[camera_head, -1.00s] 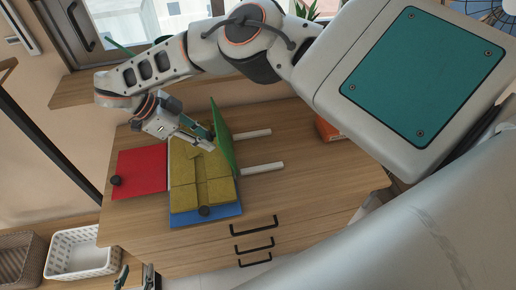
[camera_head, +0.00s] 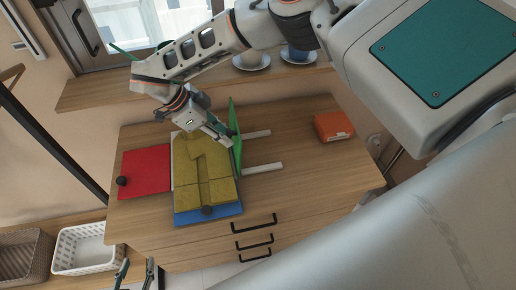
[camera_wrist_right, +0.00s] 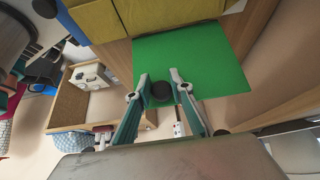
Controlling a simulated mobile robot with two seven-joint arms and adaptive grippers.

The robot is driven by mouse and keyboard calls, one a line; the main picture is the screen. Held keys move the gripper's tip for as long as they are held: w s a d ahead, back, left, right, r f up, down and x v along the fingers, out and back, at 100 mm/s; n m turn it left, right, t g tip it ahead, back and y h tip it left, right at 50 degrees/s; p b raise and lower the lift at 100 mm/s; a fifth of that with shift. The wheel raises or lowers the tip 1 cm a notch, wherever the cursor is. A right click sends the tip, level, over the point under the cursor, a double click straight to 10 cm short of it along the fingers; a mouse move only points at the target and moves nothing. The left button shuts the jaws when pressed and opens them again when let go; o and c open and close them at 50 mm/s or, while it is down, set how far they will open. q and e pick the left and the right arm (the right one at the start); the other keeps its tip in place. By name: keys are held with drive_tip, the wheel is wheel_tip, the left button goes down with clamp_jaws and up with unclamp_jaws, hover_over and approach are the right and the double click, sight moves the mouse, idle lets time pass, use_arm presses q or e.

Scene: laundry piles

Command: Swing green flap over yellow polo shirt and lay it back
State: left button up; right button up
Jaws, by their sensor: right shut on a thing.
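The yellow polo shirt (camera_head: 205,175) lies on the folding board, with a fold seam running down its middle. The green flap (camera_head: 236,150) stands nearly upright along the shirt's right side, seen almost edge-on. In the right wrist view the green flap (camera_wrist_right: 195,60) shows its broad face and black knob (camera_wrist_right: 162,91). My right gripper (camera_wrist_right: 162,95) is shut on that knob; the head view shows the gripper (camera_head: 226,138) at the flap's left face. My left gripper (camera_head: 136,272) is open and empty, low at the left, in front of the table.
The red flap (camera_head: 146,172) lies flat at left, and the blue flap (camera_head: 190,217) lies at the front. Two white bars (camera_head: 262,168) extend right from the board on the table. An orange box (camera_head: 334,126) sits at the table's back right. White basket (camera_head: 82,250) stands lower left.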

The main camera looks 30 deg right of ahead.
sight(236, 131)
drive_tip(key=shift+s+d+r+y, duration=0.1)
drive_tip(key=shift+s+d+y, duration=0.15)
drive_tip(key=shift+d, duration=0.7)
drive_tip(key=shift+s+d+y, duration=0.15)
drive_tip(key=shift+d+y, duration=0.1)
drive_tip(key=shift+d, duration=0.7)
drive_tip(key=d, duration=0.2)
drive_tip(key=s+d+f+y, duration=0.1)
drive_tip(key=shift+d, duration=0.35)
